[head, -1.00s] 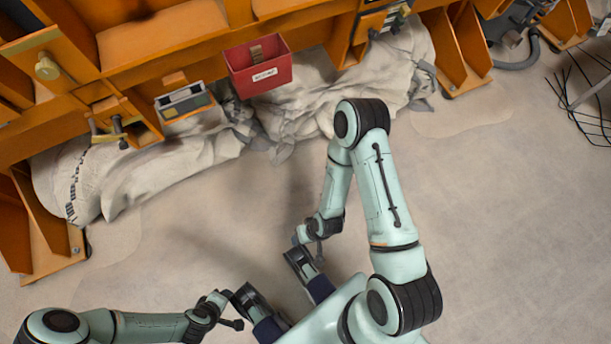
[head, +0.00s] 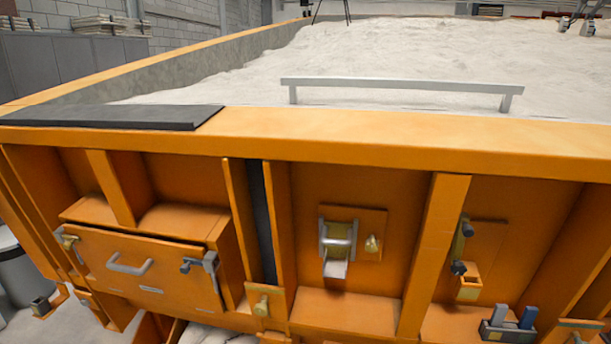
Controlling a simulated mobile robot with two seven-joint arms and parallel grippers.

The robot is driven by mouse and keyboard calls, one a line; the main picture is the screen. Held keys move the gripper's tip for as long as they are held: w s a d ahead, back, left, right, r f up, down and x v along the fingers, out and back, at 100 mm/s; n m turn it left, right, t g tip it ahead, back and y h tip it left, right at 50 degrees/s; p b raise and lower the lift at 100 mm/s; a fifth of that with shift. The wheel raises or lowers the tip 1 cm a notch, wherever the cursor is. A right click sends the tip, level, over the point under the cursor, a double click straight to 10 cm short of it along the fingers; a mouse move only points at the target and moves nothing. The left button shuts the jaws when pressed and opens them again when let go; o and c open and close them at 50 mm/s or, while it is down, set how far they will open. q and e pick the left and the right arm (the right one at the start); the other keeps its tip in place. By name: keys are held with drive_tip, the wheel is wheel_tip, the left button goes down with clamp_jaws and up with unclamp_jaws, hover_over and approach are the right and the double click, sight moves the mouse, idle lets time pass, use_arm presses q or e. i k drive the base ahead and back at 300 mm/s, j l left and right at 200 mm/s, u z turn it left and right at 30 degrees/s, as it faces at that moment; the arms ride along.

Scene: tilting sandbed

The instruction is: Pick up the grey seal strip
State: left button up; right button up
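A long flat dark grey strip (head: 110,117) lies on the left part of the sandbed's orange front rim (head: 400,135). A narrow dark grey strip (head: 262,220) stands upright in a slot between two orange ribs below the rim. I cannot tell for sure which of these is the seal strip. Neither of my grippers is in this view, so nothing shows near either strip.
A light grey bar on two short legs (head: 400,87) stands over the pale sand behind the rim. Below the rim are an orange drawer with a handle (head: 130,264), a roll holder (head: 337,245), small latches and a blue-grey clip (head: 508,325). Orange ribs jut forward.

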sight(499, 311)
drive_tip(key=z, duration=1.4)
